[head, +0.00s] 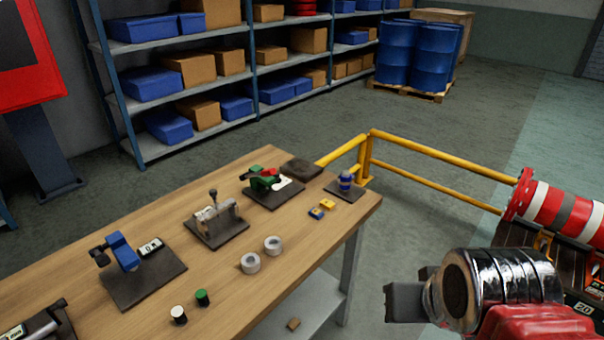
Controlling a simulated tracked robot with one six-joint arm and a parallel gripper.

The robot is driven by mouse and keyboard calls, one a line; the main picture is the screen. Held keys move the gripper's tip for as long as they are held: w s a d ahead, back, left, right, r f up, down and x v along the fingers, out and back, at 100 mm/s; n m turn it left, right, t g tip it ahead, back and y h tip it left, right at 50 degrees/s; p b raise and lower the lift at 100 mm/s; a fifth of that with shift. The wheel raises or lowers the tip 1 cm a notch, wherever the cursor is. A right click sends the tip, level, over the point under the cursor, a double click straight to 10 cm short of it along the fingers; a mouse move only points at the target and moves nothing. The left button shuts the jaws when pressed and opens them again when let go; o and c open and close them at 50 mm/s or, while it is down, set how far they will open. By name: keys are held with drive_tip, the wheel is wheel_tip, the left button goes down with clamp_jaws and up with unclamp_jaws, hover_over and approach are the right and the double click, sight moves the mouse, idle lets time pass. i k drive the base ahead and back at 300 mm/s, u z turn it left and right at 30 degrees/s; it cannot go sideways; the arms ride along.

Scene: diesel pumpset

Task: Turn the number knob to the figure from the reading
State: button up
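A blue clamp-like device (122,251) stands on a dark plate (143,286) at the left of the wooden bench. Beside it is a small white display (150,247) with a dark figure that looks like 0. Another device with a white display (14,333) is cut off at the lower left corner; its figures are too small to read. I cannot tell which part is the number knob. What looks like my gripper (412,290) shows as dark grey blocks at the lower right, beyond the bench's right edge and away from the devices. Its opening is not clear.
The bench (215,285) also holds a lever fixture (217,220), a green and red valve (266,180), white rings (251,263), a white knob (178,314) and a green knob (202,297). A yellow rail (432,153) stands behind. A striped cylinder (562,207) lies at right.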

sight(278, 180)
drive_tip(key=z, duration=0.65)
drive_tip(key=k, duration=0.9)
drive_tip(key=z, duration=0.4)
drive_tip(key=i, duration=1)
drive_tip(key=u, duration=0.8)
drive_tip(key=i, duration=0.6)
drive_tip(key=u, duration=0.95)
drive_tip(key=i, duration=0.8)
drive_tip(key=u, duration=0.65)
